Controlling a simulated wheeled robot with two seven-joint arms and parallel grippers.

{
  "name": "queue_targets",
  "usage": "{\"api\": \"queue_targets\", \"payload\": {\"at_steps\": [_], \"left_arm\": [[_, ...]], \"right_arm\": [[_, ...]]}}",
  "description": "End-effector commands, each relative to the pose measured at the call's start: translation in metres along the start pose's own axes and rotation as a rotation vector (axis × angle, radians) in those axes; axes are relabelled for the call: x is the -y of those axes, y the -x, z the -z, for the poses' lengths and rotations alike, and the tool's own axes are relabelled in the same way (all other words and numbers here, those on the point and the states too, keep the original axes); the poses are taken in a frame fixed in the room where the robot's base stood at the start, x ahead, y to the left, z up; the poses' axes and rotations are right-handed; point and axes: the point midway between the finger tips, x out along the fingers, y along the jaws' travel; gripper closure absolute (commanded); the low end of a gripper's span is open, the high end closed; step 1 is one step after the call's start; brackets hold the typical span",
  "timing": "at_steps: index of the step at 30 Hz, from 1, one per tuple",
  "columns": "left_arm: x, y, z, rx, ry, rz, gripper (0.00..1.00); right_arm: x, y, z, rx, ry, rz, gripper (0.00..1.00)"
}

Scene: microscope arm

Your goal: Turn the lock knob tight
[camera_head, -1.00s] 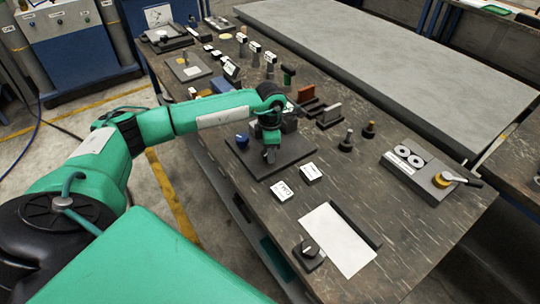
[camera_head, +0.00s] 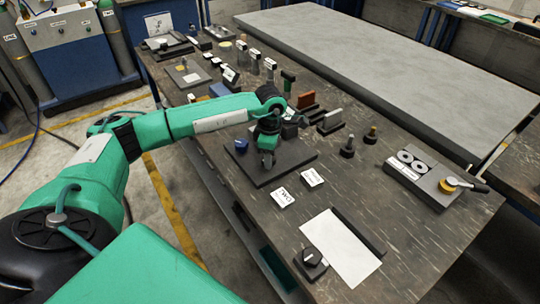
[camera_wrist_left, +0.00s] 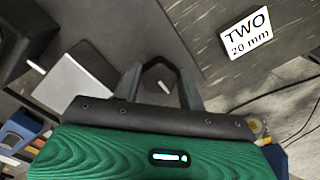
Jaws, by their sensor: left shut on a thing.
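My left gripper (camera_head: 267,160) points down over a dark base plate (camera_head: 290,172) on the bench. In the left wrist view, its two fingers (camera_wrist_left: 158,78) are shut on a dark, angular knob (camera_wrist_left: 160,71), which shows between them. The fingers and hand hide most of the knob, so its turn angle and tightness cannot be told. A small blue part (camera_head: 241,145) stands on the plate to the left of the gripper. My right gripper is not in view.
White labelled cards (camera_head: 283,198) lie in front of the plate; one reading TWO 20 mm (camera_wrist_left: 246,36) shows in the wrist view. A white sheet (camera_head: 341,248), a black dial (camera_head: 311,257) and a grey box with a yellow knob (camera_head: 450,184) are on the bench.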

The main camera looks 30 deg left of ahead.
Motion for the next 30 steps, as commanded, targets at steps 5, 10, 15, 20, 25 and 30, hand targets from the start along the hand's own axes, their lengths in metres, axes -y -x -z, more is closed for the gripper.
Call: {"api": "queue_targets", "payload": {"at_steps": [5,10,15,20,25,30], "left_arm": [[-0.001,0.001,0.000,0.001,0.002,-0.002,0.44],[-0.001,0.001,0.000,0.001,0.002,-0.001,0.38],[-0.001,0.002,0.000,0.001,0.002,-0.001,0.38],[-0.001,0.017,0.000,0.001,0.002,-0.004,0.38],[-0.002,0.053,0.000,0.002,0.002,-0.007,0.38],[-0.001,0.093,0.000,0.003,0.001,-0.006,0.38]], "right_arm": [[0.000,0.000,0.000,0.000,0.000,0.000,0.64],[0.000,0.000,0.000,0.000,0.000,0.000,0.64],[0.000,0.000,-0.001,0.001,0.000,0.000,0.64],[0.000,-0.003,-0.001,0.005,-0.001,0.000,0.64],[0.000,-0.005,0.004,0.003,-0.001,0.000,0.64],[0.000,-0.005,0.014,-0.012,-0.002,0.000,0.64]]}}
